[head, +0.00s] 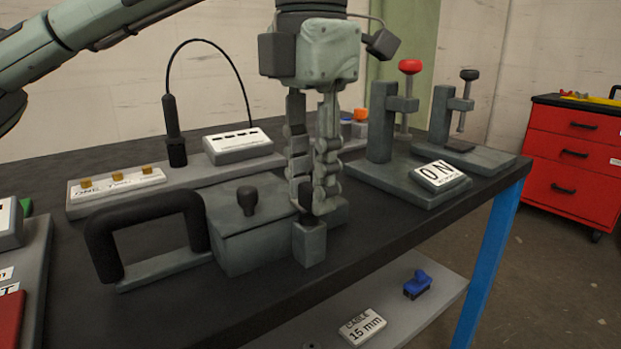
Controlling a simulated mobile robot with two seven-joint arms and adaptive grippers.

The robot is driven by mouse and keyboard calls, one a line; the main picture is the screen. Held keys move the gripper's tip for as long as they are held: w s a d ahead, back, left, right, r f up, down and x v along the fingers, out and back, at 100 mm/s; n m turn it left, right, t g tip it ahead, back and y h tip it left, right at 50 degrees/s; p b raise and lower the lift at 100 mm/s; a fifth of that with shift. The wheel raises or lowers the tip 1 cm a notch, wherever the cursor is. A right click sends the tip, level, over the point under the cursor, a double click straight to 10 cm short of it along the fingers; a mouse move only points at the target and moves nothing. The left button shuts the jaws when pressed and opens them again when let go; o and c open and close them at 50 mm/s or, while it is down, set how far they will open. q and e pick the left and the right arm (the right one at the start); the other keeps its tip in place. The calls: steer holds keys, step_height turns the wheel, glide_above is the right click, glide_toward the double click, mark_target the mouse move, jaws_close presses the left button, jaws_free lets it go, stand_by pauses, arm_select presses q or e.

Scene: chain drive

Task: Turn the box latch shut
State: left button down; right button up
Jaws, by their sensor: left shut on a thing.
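The grey box (245,241) stands on the dark bench with a black knob (247,197) on its lid. At its right front corner a small grey block (310,244) carries a dark upright piece (306,193), which I take for the latch. My left gripper (316,205) points straight down over this corner, shut with its fingers at the latch. The fingers partly hide the latch, so its exact angle cannot be told. The lid appears down on the box. My right gripper is not in view.
A black handle (97,245) stands left of the box. Behind are a panel with yellow buttons (117,177) and a cabled plug (173,130). Red-knobbed (410,67) and black-knobbed (469,75) clamps stand at the right, by an ON block (438,176). The bench front edge is close.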

mark_target(311, 187)
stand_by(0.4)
arm_select(q)
steer(key=c, duration=1.2)
jaws_free()
steer(key=shift+o, duration=0.2)
step_height(311, 187, up, 12)
